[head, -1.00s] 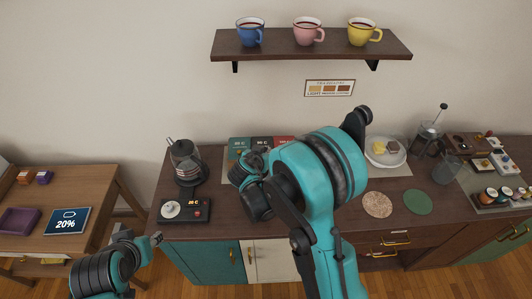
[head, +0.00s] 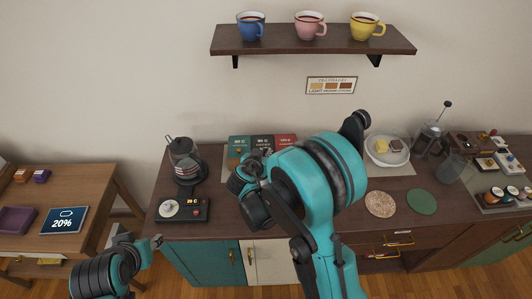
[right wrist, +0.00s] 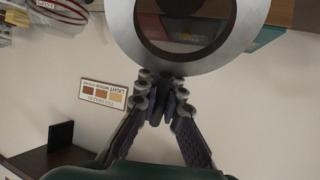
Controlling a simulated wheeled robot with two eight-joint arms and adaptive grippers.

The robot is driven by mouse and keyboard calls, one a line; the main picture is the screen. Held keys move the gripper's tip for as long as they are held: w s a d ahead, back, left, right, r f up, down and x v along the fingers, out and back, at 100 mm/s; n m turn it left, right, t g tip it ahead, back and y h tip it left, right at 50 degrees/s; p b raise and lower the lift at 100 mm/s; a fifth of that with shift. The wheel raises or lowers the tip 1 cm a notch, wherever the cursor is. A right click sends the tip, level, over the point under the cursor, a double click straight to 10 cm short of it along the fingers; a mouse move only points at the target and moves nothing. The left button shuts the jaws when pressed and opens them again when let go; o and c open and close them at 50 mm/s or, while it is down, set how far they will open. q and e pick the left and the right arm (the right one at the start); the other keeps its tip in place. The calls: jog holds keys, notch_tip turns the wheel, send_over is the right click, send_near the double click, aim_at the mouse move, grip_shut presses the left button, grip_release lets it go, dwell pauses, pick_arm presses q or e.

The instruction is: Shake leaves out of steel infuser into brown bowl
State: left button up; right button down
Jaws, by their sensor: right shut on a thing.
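In the right wrist view my right gripper (right wrist: 168,105) is shut, with its fingertips together at the lower rim of a round steel piece (right wrist: 124,30), which looks like the steel infuser. It has a wide bright ring and a dark middle; I cannot tell whether leaves are in it. In the head view my right gripper (head: 250,180) hangs over the counter in front of the cards, and its arm hides the infuser. I cannot make out the brown bowl; the right arm covers the middle of the counter. My left gripper (head: 156,242) is low at the counter's front left, its fingers too small to judge.
A dark kettle (head: 185,162) and a control base (head: 183,209) stand on the counter's left. A plate (head: 374,160), cork mat (head: 380,204), green mat (head: 422,201), French press (head: 430,138) and glass (head: 450,168) are on the right. A wall shelf (head: 290,43) holds three mugs.

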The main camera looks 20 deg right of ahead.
jog(key=shift+s+a+f+t+h+b, duration=0.1)
jog(key=shift+s+f+t+h+b, duration=0.05)
jog(key=shift+f+b, duration=0.8)
jog(key=shift+s+a+f+t+h+b, duration=0.15)
jog(key=shift+f+b, duration=0.35)
jog(key=shift+b, duration=0.7)
jog(key=shift+s+a+r+t+h+b, duration=0.35)
jog(key=shift+s+r+t+h+b, duration=0.35)
jog(key=shift+b, duration=0.85)
jog(key=shift+s+a+r+t+h+b, duration=0.4)
jog(key=shift+t+b, duration=0.5)
jog(key=shift+b, duration=0.65)
jog(key=shift+s+a+r+t+h+b, duration=0.55)
jog(key=shift+t+h+b, duration=0.35)
jog(key=shift+b, duration=1.25)
jog(key=shift+s+r+t+b, duration=0.15)
jog(key=shift+s+t+b, duration=0.1)
jog(key=shift+t+b, duration=0.15)
jog(key=shift+s+a+b, duration=0.15)
jog(key=shift+b, duration=0.35)
